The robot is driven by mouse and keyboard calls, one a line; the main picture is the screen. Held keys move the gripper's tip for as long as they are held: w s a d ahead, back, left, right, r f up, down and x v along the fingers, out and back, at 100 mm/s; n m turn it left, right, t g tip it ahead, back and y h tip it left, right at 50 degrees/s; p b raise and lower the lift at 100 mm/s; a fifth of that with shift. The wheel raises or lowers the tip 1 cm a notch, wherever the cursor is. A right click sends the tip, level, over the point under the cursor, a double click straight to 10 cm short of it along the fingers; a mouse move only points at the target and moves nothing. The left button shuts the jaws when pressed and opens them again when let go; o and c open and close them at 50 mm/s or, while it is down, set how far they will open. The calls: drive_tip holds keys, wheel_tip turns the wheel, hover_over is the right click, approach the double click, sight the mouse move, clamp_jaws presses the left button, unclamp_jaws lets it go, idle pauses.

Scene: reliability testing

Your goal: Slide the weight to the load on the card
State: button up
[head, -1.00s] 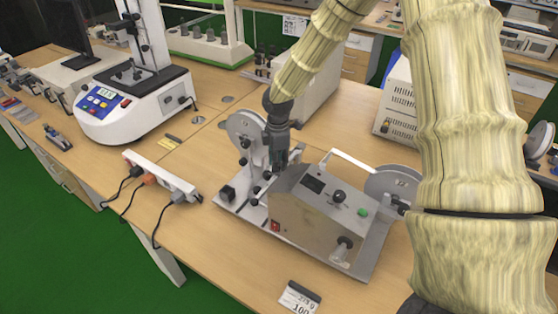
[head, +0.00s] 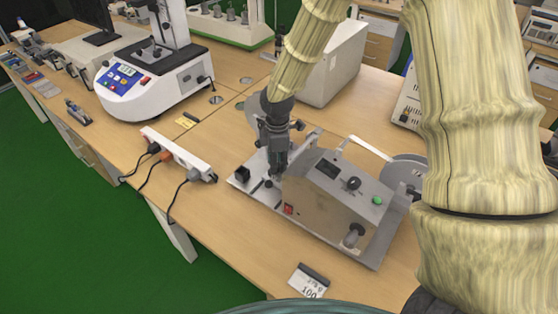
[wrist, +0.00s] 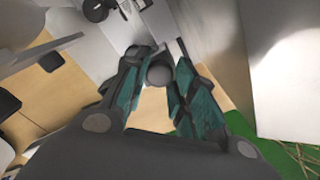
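My gripper (head: 275,172) points down over the plate at the tester's left side. In the wrist view my gripper (wrist: 160,70) has its two fingers apart, with a round grey piece (wrist: 159,75) between them. I cannot tell whether both fingers touch it or whether it is the weight. My gripper and the tester's housing hide part of the mechanism.
A power strip (head: 178,154) with cables lies left of the tester. A white instrument (head: 155,85) with a blue panel stands at the back left. A grey box (head: 335,68) stands behind my gripper. My arm covers the right side of the head view. Bare wood lies left of the card.

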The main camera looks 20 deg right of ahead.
drive_tip(key=shift+o, duration=0.4)
drive_tip(key=shift+s+a, duration=0.1)
drive_tip(key=shift+a, duration=0.1)
drive_tip(key=shift+d+r, duration=0.15)
wheel_tip(320, 180, up, 12)
idle(0.6)
